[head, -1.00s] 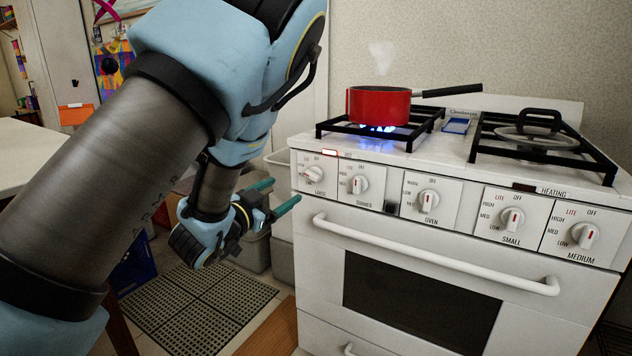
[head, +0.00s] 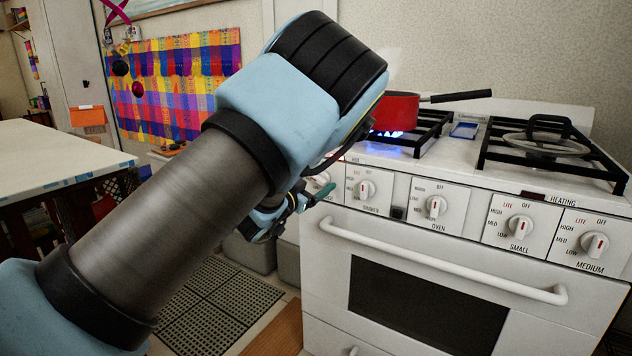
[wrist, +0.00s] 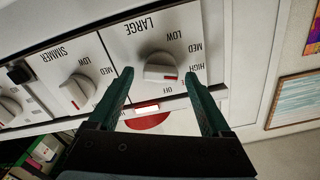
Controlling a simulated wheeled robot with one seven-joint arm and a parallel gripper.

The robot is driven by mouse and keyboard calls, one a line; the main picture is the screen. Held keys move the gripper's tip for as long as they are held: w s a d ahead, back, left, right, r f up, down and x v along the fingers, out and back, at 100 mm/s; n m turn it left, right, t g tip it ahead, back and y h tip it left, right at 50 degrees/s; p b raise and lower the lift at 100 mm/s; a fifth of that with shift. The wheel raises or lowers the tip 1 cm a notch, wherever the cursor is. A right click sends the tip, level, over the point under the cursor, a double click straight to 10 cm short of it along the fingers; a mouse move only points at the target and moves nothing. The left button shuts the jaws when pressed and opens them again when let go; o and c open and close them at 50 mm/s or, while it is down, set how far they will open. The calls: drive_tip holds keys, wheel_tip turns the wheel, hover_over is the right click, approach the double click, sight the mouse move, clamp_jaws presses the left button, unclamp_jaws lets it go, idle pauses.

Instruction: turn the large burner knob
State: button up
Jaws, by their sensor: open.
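The large burner knob (wrist: 160,68) is a white dial with a red mark, on a panel labelled LARGE in the wrist view. In the head view the knob (head: 321,180) is at the far left of the stove front, partly hidden by my arm. My gripper (wrist: 160,82) is open, with its two green fingers on either side of the knob in the wrist view. I cannot tell whether the fingers touch it. In the head view my gripper (head: 318,190) is just in front of the stove's left end, mostly hidden behind my arm.
The simmer knob (head: 364,189) is right beside the large knob. The oven handle (head: 440,262) runs below the panel. A red pot (head: 396,110) stands over a blue flame at the back left burner. A white table (head: 60,150) is at the left.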

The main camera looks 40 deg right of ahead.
clamp_jaws()
idle(0.7)
